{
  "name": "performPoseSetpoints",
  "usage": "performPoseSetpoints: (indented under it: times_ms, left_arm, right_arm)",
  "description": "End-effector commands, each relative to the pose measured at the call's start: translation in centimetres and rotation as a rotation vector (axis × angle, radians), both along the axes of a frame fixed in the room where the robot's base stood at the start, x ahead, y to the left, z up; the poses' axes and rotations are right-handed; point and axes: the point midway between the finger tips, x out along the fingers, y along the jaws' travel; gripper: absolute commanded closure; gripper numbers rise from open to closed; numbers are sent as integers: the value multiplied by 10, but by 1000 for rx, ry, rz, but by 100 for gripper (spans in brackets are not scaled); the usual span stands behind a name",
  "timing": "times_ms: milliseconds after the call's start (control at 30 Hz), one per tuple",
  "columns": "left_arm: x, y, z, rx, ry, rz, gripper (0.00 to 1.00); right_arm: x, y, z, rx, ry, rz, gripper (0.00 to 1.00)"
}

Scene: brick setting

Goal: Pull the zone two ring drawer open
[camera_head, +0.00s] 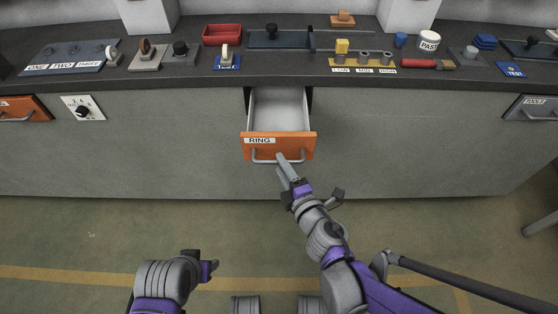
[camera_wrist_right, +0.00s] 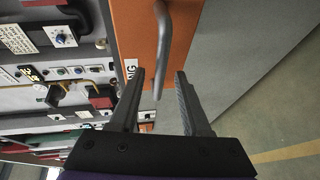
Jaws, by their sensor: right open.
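The orange drawer (camera_head: 252,146) labelled RING stands pulled out from the grey bench, and its grey inside shows, empty where visible. Its front also shows orange in the right wrist view (camera_wrist_right: 133,30). Its grey bar handle (camera_head: 262,158) runs along the front. My right gripper (camera_head: 282,166) is at the right part of the handle. In the right wrist view, its two fingers (camera_wrist_right: 158,85) are apart, with the handle (camera_wrist_right: 163,45) reaching between the tips; I cannot tell if they touch it. My left gripper (camera_head: 212,267) is low at the left, away from the drawer, its jaws unclear.
The bench top (camera_head: 200,72) carries a red tray (camera_head: 222,34), a yellow strip (camera_head: 350,66) with pegs, a red-handled tool (camera_head: 425,64) and a white jar (camera_head: 428,42). Another orange drawer (camera_head: 28,108) is at the left and a grey one (camera_head: 530,108) at the right. The floor before the bench is clear.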

Motion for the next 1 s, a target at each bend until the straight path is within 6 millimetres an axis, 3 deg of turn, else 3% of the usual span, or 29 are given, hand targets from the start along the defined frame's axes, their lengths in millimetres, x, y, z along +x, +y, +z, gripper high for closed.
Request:
performPoseSetpoints:
  times_ms: [200,400,1000]
  left_arm:
    - [-1,0,8,0,-2,0,50]
    - [-2,0,13,0,-4,0,50]
    - [-2,0,13,0,-4,0,50]
  right_arm:
    - [-43,-19,10,-1,0,-3,53]
    - [-67,-29,14,-1,0,-2,53]
    - [-72,-31,14,1,0,-1,53]
